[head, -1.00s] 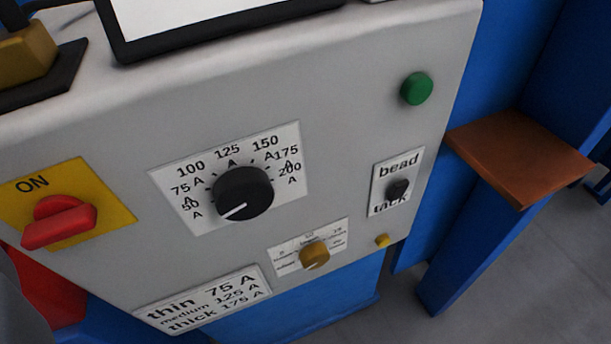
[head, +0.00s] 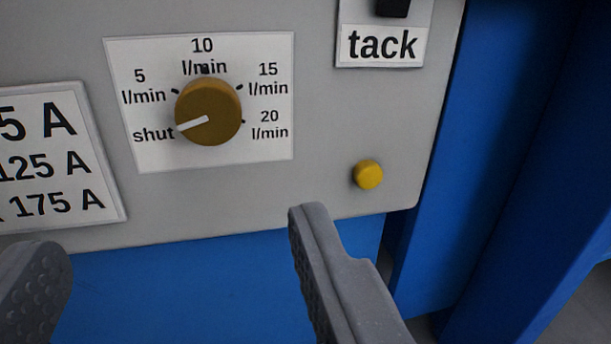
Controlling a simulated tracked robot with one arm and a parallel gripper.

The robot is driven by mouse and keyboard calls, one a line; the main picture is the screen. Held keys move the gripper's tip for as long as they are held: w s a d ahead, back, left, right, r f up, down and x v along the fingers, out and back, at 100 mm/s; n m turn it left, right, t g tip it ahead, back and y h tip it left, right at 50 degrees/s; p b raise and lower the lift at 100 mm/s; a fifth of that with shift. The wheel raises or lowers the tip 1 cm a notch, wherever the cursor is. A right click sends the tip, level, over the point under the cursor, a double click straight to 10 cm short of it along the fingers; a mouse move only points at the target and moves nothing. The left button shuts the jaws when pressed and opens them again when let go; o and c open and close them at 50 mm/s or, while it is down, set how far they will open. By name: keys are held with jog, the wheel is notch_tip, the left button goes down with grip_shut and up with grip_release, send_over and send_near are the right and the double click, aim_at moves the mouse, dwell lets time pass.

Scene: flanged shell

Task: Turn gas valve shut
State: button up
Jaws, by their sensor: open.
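The gas valve is a round brass-coloured knob (head: 209,112) on a white dial plate (head: 270,50) on the grey panel. The plate reads shut, 5, 10, 15 and 20 l/min. The knob's white pointer line points lower left, at the word "shut". My gripper (head: 178,235) is open and empty, its two grey fingers apart at the bottom of the view. The fingertips are below the knob in the picture, one to each side, and do not touch it.
A small yellow button (head: 368,174) is right of the knob, just above my right finger. A black switch (head: 392,7) over a "tack" label is at the upper right. A label with ampere values (head: 60,160) is at the left. Blue framework (head: 500,170) stands at the right.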

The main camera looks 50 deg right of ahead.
aim_at(208, 119)
jog(key=b+x, duration=0.1)
jog(key=x, duration=1.2)
jog(key=shift+w+d+f+b, duration=0.15)
jog(key=shift+d+b, duration=0.2)
jog(key=shift+b, duration=0.05)
jog(key=c, duration=1)
